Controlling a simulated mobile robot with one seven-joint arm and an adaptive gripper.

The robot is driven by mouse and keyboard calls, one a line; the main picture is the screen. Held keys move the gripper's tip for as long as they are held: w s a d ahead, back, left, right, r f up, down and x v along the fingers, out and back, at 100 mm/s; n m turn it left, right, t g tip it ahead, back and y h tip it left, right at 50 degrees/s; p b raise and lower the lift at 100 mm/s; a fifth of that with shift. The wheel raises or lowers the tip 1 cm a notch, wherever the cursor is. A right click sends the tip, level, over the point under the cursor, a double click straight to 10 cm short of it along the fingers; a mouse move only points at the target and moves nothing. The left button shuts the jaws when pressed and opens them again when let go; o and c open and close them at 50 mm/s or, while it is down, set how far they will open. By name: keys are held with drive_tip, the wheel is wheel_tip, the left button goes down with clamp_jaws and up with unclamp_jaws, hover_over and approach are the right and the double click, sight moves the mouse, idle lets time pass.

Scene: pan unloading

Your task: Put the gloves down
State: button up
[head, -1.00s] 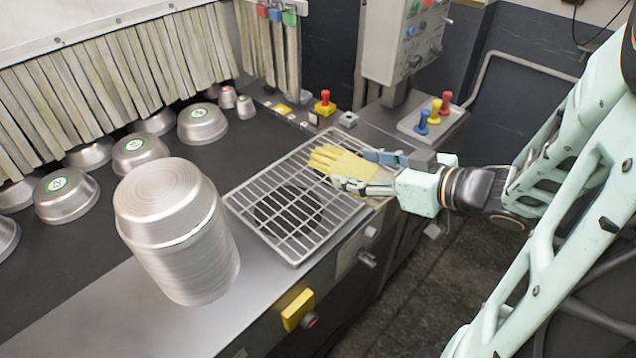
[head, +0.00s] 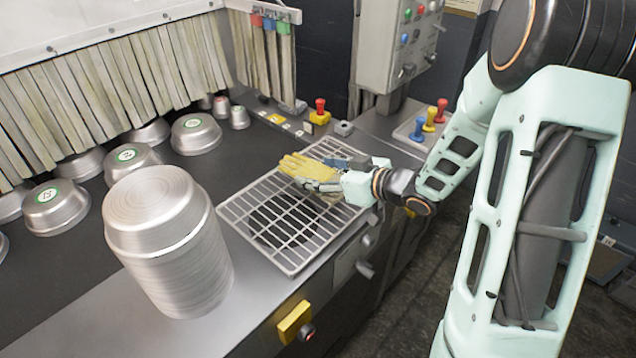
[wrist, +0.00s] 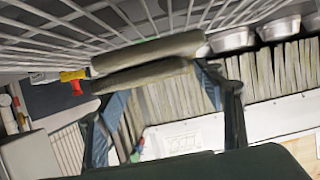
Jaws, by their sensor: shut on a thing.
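The yellow gloves (head: 303,167) lie in the jaws of my gripper (head: 326,178), over the far right part of the metal wire grate (head: 272,257). Their fingers point left. My gripper is shut on them from the right, low over the grate. I cannot tell whether the gloves touch the bars. In the wrist view, two dull olive shapes (wrist: 150,47) sit between the finger links; I cannot tell glove from finger pad there. Grate bars (wrist: 60,35) cross the top of that view.
A tall stack of metal pans (head: 165,235) stands left of the grate. Several upturned pans (head: 195,133) sit on the dark belt before a strip curtain (head: 100,100). A yellow-and-red button (head: 320,112) and a lever panel (head: 425,130) stand behind. The grate's near part is clear.

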drive_tip(key=shift+w+a+f, duration=0.15)
drive_tip(key=shift+a+f, duration=0.05)
drive_tip(key=shift+f, duration=0.2)
drive_tip(key=shift+d+f, duration=0.1)
drive_tip(key=shift+f, duration=1.3)
drive_tip(key=shift+f+b, duration=0.2)
drive_tip(key=shift+b, duration=0.15)
drive_tip(key=o, duration=1.2)
drive_tip(key=shift+r, duration=0.1)
